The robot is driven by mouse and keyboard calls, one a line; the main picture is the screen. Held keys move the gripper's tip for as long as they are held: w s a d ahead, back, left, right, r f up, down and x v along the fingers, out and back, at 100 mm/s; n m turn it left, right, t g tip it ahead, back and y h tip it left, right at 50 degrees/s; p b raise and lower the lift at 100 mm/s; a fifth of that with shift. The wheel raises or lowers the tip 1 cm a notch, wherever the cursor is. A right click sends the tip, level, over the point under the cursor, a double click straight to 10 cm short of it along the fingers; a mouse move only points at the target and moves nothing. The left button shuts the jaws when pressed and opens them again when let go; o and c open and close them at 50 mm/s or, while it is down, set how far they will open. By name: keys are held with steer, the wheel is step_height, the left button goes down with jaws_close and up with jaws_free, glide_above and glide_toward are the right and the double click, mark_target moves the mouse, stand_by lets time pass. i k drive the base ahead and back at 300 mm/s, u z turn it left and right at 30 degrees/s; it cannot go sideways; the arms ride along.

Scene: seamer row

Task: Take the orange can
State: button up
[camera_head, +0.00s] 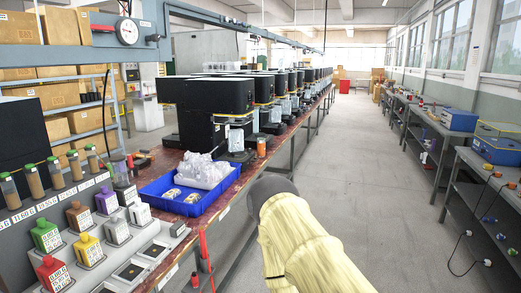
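A small orange can (261,147) stands upright near the aisle-side edge of the long red-brown bench (228,187), beside the nearest black machines. My arm, in a pale yellow sleeve with a dark grey rounded joint at its upper end, rises from the bottom right. That joint is in front of the bench's edge, below the can in the picture, and apart from it. My gripper's fingers do not show, so I cannot see what they hold.
A blue tray (179,208) with a clear plastic bag (203,171) lies left of the can. Black machines (213,96) line the bench. Coloured bottles stand at the lower left. The aisle floor (350,150) is clear; more benches stand right.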

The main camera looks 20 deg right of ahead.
mark_target(262, 144)
steer(key=k, duration=0.65)
steer(key=z, duration=0.75)
steer(key=i, duration=1.1)
steer(key=z, duration=1)
steer(key=i, duration=1.65)
steer(key=u, duration=0.3)
steer(key=i, duration=1.35)
steer(key=u, duration=1.6)
steer(key=i, duration=0.75)
steer(key=u, duration=0.75)
